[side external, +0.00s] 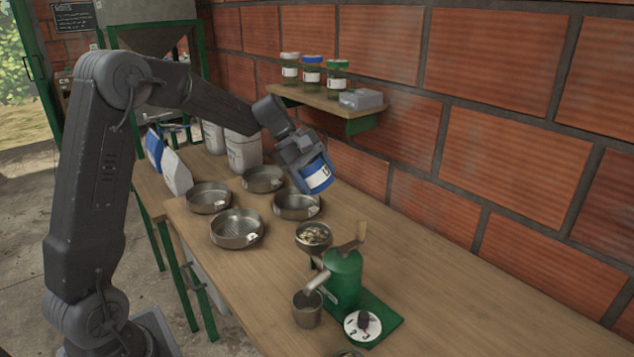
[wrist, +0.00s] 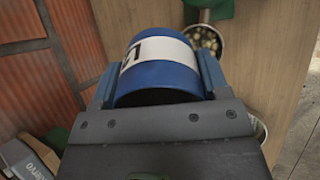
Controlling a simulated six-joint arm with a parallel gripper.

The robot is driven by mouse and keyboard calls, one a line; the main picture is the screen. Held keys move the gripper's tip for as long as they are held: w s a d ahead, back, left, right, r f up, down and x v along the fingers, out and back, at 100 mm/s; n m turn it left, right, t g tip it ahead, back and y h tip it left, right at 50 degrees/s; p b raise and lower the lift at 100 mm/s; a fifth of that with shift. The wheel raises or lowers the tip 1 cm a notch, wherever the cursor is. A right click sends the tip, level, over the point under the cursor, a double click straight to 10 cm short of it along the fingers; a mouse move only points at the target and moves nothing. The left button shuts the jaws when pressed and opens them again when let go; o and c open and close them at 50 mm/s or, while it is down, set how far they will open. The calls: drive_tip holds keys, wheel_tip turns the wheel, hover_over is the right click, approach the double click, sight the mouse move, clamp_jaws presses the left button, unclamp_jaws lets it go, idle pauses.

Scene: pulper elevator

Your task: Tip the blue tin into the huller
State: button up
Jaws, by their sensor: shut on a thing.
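The blue tin (side external: 317,176) with a white label is held tilted in my gripper (side external: 308,165), above the table and close to the brick wall. In the wrist view the tin (wrist: 160,75) sits between both fingers. Its inside is hidden. The green huller (side external: 343,280) stands on the table to the right of and nearer than the tin. Its round hopper (side external: 313,236) holds pale beans, and the hopper also shows in the wrist view (wrist: 207,42). The tin is apart from the hopper, behind it in the side view.
Several metal pans (side external: 237,229) stand on the table (side external: 420,270) left of the huller. A metal cup (side external: 307,308) stands under its spout. The table's right part is clear.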

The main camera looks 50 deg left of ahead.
drive_tip(key=r+y, duration=0.1)
drive_tip(key=g+y, duration=0.1)
drive_tip(key=r+g+y, duration=0.1)
drive_tip(key=shift+s+a+r, duration=0.25)
drive_tip(key=shift+a+r, duration=0.05)
drive_tip(key=shift+a, duration=0.1)
drive_tip(key=shift+s+a+r+g+y, duration=0.2)
drive_tip(key=shift+r+g+y, duration=0.25)
drive_tip(key=shift+r+y, duration=0.55)
drive_tip(key=shift+s+a+r+g+y, duration=0.15)
drive_tip(key=shift+r+g+y, duration=0.35)
drive_tip(key=shift+r, duration=0.85)
